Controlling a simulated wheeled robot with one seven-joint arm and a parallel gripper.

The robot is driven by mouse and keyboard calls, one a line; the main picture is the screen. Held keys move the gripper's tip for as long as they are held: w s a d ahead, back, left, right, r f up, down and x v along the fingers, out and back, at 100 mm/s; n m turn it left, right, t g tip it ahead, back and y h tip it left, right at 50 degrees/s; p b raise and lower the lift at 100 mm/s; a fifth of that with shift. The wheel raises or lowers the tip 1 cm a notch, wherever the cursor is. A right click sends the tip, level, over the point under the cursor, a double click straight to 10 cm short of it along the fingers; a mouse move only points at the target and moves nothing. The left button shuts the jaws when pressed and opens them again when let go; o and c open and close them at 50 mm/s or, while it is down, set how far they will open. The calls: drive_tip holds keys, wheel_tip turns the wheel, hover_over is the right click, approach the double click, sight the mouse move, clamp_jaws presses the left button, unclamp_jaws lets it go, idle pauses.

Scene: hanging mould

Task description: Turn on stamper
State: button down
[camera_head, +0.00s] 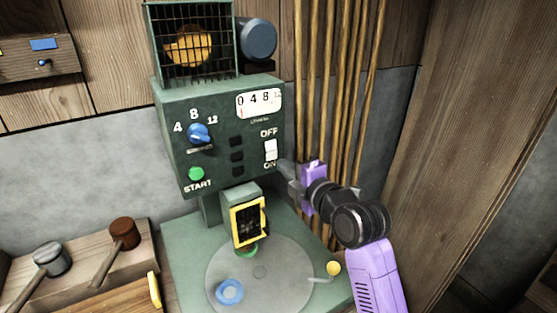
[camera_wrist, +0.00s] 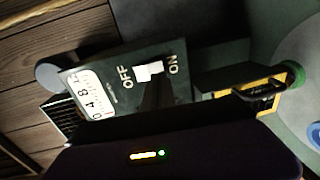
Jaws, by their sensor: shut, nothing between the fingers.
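The stamper is a dark green machine (camera_head: 222,172) with a control panel in the middle of the head view. Its white switch (camera_head: 270,150) sits at the panel's right side, between OFF above and ON below. It also shows in the wrist view (camera_wrist: 148,72), with OFF to its left and ON to its right. Which way the switch is set I cannot tell for sure. My gripper (camera_head: 281,164) is shut and empty, its tips just right of the ON label and slightly below the switch. Whether the tips touch the panel is unclear.
Below are a yellow-framed stamping head (camera_head: 248,222) and a round plate (camera_head: 262,286). Wooden poles (camera_head: 338,90) stand close behind my gripper. Two hammers lie at lower left.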

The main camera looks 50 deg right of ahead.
sight(272, 159)
drive_tip(key=shift+p+x, duration=0.3)
drive_tip(key=shift+x, duration=1.5)
drive_tip(key=shift+f, duration=0.1)
drive_tip(key=shift+w+f+b, duration=0.15)
drive_tip(key=shift+f+b, duration=0.1)
drive_tip(key=shift+b, duration=0.75)
drive_tip(key=shift+r, duration=0.25)
